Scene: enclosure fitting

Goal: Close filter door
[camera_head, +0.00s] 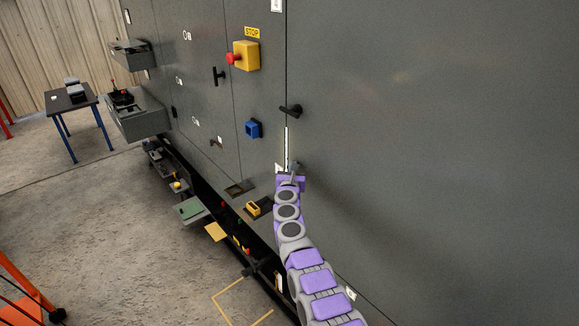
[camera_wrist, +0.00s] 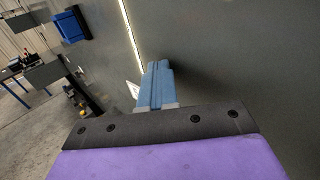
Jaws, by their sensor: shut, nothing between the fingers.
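The large grey door panel (camera_head: 430,150), which appears to be the filter door, fills the right side of the head view and shows in the wrist view (camera_wrist: 250,60). A black handle (camera_head: 290,110) sits near its left edge. A bright narrow strip (camera_head: 287,145) runs along that edge below the handle and also shows in the wrist view (camera_wrist: 130,30). My gripper (camera_head: 290,167) is shut and empty, just below the handle by the strip. Its blue-grey fingers (camera_wrist: 156,80) point at the panel near the edge; I cannot tell whether they touch it.
A yellow box with a red stop button (camera_head: 244,56) and a blue box (camera_head: 254,129) project from the cabinet face at left. Open drawers (camera_head: 138,117) and low trays stick out farther left. A blue-legged table (camera_head: 72,100) stands beyond. The concrete floor at left is mostly clear.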

